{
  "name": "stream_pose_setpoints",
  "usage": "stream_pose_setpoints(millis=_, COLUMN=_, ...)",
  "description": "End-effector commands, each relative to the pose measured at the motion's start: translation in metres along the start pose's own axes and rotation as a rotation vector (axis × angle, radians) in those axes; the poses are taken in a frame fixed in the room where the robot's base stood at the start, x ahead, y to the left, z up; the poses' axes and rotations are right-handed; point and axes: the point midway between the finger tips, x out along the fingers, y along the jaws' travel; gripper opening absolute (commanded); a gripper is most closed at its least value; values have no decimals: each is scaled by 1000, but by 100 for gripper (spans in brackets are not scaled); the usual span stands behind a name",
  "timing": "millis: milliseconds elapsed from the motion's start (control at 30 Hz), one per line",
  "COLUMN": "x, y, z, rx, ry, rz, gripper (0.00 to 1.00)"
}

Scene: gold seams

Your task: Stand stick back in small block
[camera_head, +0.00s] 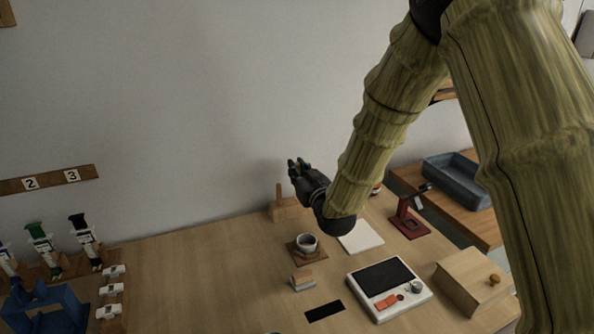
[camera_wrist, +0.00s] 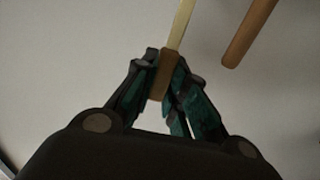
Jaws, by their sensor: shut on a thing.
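My gripper (camera_head: 298,166) is above the back of the table, close to the wall. In the wrist view my gripper (camera_wrist: 160,75) is shut on a stick (camera_wrist: 181,24) with a brown section between the fingertips and a thin pale length running out the top of the picture. The stick is too small to make out in the head view. Below my gripper stands a wooden block (camera_head: 286,213) with an upright brown peg (camera_head: 279,193); its right end is partly hidden by my gripper. A brown rod (camera_wrist: 248,35) shows apart from the held stick in the wrist view.
In front are a cup (camera_head: 307,243) on a wooden coaster, a small light wooden piece (camera_head: 302,281), a black strip (camera_head: 325,310) and a white device (camera_head: 389,289). A wooden box (camera_head: 470,279) and dark red stand (camera_head: 409,219) are right.

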Motion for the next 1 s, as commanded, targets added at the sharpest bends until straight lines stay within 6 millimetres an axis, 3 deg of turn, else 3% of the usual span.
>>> stream_pose_setpoints(millis=1000, x=0, y=0, z=9, rx=0, ry=0, rz=0, gripper=3)
